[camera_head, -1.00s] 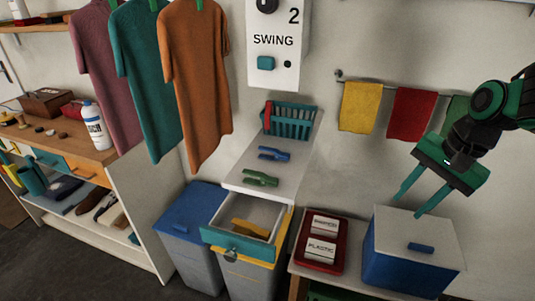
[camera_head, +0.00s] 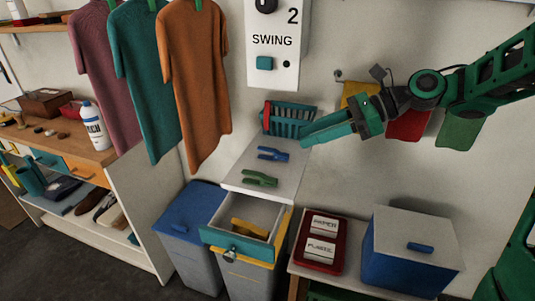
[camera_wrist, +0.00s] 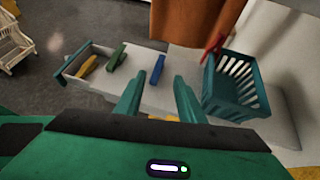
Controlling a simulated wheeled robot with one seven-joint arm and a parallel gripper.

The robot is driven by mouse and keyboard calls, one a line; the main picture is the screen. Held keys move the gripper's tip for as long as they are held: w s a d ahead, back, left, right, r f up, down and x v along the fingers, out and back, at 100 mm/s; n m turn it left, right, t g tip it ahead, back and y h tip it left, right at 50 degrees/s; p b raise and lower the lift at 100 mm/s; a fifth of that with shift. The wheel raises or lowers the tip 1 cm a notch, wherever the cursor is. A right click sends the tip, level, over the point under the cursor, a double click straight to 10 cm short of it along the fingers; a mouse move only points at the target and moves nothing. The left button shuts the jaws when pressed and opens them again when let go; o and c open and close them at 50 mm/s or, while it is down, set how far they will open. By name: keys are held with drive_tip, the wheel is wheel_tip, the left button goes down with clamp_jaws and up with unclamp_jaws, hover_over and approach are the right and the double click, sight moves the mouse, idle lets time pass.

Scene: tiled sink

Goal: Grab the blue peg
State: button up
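The blue peg (camera_head: 272,154) lies on the white shelf top, between the green peg and the teal basket. It also shows in the wrist view (camera_wrist: 157,70), ahead of my fingertips and apart from them. My gripper (camera_head: 305,136) is above the right edge of the white top, near the basket, with its fingers pointing left. In the wrist view my gripper (camera_wrist: 158,85) has its two teal fingers spread apart with nothing between them.
A green peg (camera_head: 260,178) lies nearer the open drawer (camera_head: 226,243), which holds a yellow peg (camera_head: 250,229). A teal basket (camera_head: 290,120) with a red peg (camera_head: 267,117) on its rim stands behind. An orange shirt (camera_head: 196,80) hangs to the left.

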sight(275, 150)
drive_tip(key=x, duration=0.9)
drive_tip(key=shift+s+f, duration=0.1)
drive_tip(key=shift+s, duration=0.05)
drive_tip(key=shift+c, duration=0.5)
drive_tip(key=shift+d, duration=0.1)
clamp_jaws()
